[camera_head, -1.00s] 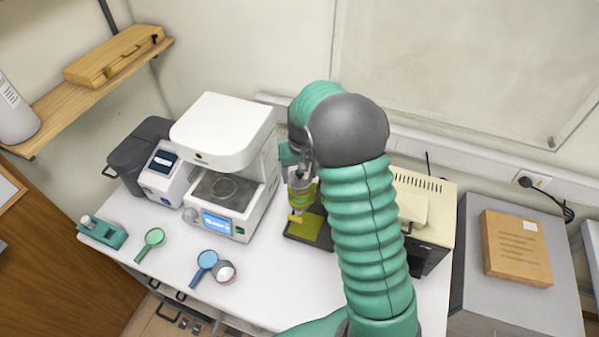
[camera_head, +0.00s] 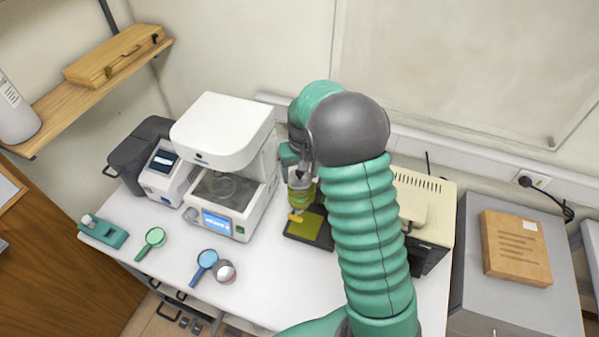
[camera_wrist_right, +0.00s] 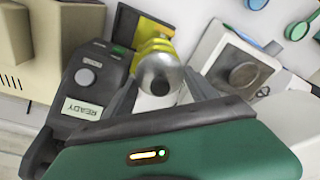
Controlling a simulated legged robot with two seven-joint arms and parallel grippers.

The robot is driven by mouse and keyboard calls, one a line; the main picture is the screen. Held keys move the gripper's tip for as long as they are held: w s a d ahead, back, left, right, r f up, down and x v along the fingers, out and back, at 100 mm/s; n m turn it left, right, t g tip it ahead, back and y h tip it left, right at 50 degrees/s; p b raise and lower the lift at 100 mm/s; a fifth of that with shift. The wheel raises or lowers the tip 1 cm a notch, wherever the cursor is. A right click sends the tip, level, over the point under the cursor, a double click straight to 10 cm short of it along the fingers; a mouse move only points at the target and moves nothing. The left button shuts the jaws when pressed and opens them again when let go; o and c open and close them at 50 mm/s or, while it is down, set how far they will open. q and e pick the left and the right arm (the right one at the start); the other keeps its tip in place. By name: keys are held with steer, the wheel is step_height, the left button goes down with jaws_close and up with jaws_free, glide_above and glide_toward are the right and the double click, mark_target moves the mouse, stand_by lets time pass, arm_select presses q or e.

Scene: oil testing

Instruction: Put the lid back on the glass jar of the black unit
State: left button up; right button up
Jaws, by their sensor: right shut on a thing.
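The black unit (camera_wrist_right: 95,85) stands on the white table, with a lit "READY" display in the right wrist view. Its olive base plate (camera_head: 305,229) shows in the head view. The glass jar (camera_head: 301,198) with yellow-green contents stands above that plate; its yellow part (camera_wrist_right: 154,43) also shows in the wrist view. My right gripper (camera_head: 300,180) is over the jar, pointing down. In the wrist view its fingers (camera_wrist_right: 162,92) are shut on the round grey lid (camera_wrist_right: 158,73), which lines up with the jar's top. Whether the lid touches the jar's rim cannot be told. My left gripper is out of view.
A white instrument (camera_head: 225,160) stands close on the left. A beige box-shaped device (camera_head: 428,205) is on the right, partly behind my arm. Green (camera_head: 152,240) and blue (camera_head: 206,261) round-headed tools lie at the front left.

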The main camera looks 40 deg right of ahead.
steer(key=shift+f, duration=0.1)
stand_by(0.7)
steer(key=o, duration=1.4)
steer(key=shift+o, duration=1.2)
steer(key=shift+r+p, duration=2.9)
steer(key=shift+r, duration=0.65)
jaws_close()
steer(key=shift+f, duration=0.2)
steer(key=shift+f+b, duration=1.45)
steer(key=shift+f, duration=0.35)
